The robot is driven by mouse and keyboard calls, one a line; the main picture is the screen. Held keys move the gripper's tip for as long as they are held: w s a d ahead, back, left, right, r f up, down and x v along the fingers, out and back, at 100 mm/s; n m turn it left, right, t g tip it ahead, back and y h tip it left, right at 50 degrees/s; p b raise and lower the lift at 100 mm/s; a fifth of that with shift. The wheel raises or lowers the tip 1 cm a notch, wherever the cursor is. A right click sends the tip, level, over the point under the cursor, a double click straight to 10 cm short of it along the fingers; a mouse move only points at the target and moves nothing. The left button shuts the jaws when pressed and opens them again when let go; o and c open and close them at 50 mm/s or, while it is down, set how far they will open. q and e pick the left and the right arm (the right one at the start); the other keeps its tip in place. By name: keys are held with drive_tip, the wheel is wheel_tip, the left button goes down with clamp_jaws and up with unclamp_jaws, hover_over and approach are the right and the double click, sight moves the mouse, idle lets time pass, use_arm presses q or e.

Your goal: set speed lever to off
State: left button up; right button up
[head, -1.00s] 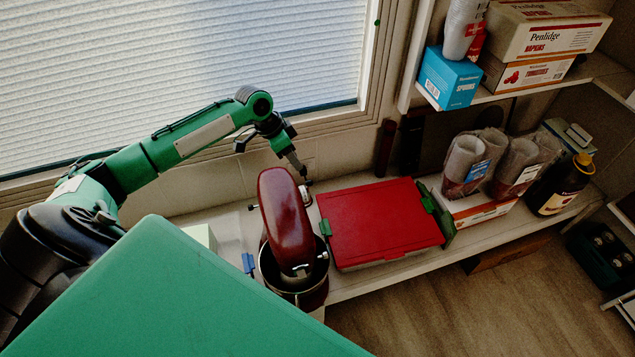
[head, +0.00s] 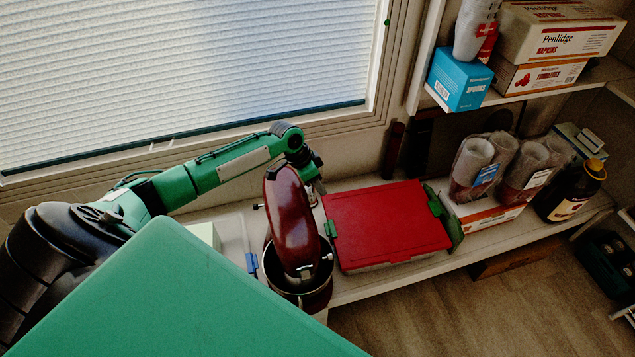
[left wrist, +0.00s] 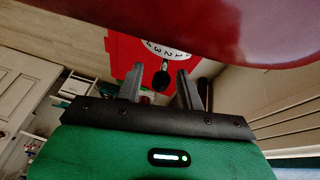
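The dark red stand mixer (head: 291,212) stands on the counter with its metal bowl (head: 325,274) below the head. In the left wrist view the mixer head (left wrist: 230,22) fills the top. A white numbered dial (left wrist: 170,52) shows there, with a black lever knob (left wrist: 161,81) below it. My left gripper (left wrist: 158,82) is open, and the knob appears between its two fingers, with gaps visible on both sides. I cannot tell whether the knob is fully within their reach. In the head view the left gripper (head: 318,188) is behind the mixer head, partly hidden. My right gripper is not in view.
A red-lidded box (head: 387,222) with green clips stands close right of the mixer. Bagged cups (head: 475,165) and a dark bottle (head: 572,190) are farther right. A window with a blind (head: 180,70) is behind the arm. A shelf with boxes (head: 545,75) is at upper right.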

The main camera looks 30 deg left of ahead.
use_arm(q)
clamp_jaws()
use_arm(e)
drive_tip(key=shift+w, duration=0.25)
use_arm(q)
drive_tip(key=shift+w+a, duration=0.1)
drive_tip(key=shift+w, duration=0.05)
drive_tip(key=shift+w+a+f+n+g+h+b, duration=0.2)
drive_tip(key=shift+w+a+n+g+h+b, duration=0.15)
drive_tip(key=shift+g+h+b, duration=0.45)
drive_tip(key=shift+w+a+f+n+g+h+b, duration=0.25)
drive_tip(key=shift+a+g+h+b, duration=0.25)
drive_tip(key=shift+h, duration=0.5)
drive_tip(key=shift+w+a+f+n+g+h+b, duration=0.2)
drive_tip(key=shift+w+a+g+h+b, duration=0.1)
drive_tip(key=shift+g+h+b, duration=0.45)
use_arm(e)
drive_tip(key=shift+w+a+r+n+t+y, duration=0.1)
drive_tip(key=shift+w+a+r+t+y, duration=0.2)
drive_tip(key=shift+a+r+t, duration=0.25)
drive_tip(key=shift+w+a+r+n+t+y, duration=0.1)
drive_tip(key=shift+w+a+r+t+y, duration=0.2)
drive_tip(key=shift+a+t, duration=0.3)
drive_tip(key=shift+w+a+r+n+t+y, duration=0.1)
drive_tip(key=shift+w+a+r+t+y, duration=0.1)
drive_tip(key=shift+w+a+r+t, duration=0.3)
